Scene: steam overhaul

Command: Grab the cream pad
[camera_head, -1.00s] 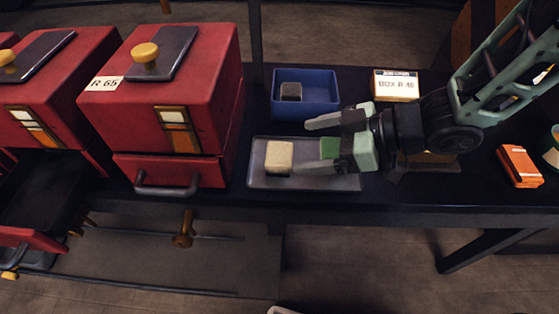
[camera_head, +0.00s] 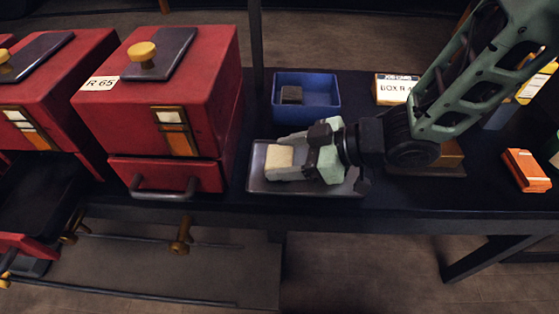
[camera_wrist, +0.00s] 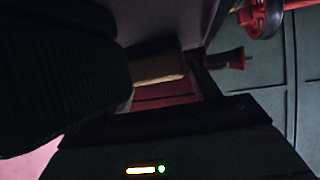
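The cream pad (camera_head: 279,157) is a small pale block at the left end of the grey tray (camera_head: 256,184). My gripper (camera_head: 280,157) is low over the tray, reaching in from the right, with one finger along the pad's far side and the other along its near side. I cannot tell whether the fingers press on it or stand slightly apart. In the wrist view a tan block, apparently the pad (camera_wrist: 157,68), shows beside a large dark finger. The green block in the tray is hidden behind my gripper.
A blue bin (camera_head: 325,93) with a dark block (camera_head: 291,94) stands behind the tray. A red box labelled R 65 (camera_head: 185,80) stands close on the left. A labelled carton (camera_head: 391,88) and an orange box (camera_head: 525,170) are to the right.

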